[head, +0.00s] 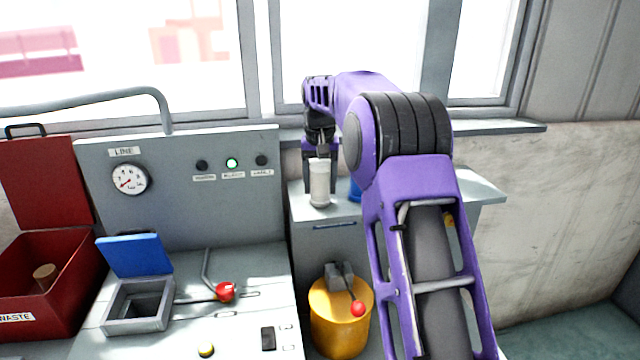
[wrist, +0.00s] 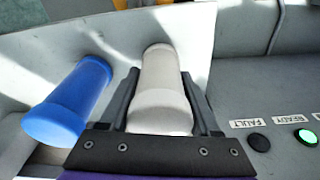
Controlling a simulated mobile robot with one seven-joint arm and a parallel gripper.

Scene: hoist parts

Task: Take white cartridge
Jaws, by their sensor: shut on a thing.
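The white cartridge (head: 319,183) stands upright at the front left of the grey cabinet top in the head view. It also shows in the wrist view (wrist: 161,95), between the two dark fingers. My gripper (head: 320,172) reaches down from above and is shut on the white cartridge. In the wrist view my gripper (wrist: 160,103) has a finger on each side of it. I cannot tell whether the cartridge touches the cabinet top.
A blue cartridge (wrist: 70,103) stands close beside my gripper, mostly hidden behind my arm in the head view. A control panel (head: 190,235) with gauge, lamps and red-knobbed lever is left. An open blue-lidded socket (head: 140,303), red waste bin (head: 45,285) and yellow drum (head: 340,325) are nearby.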

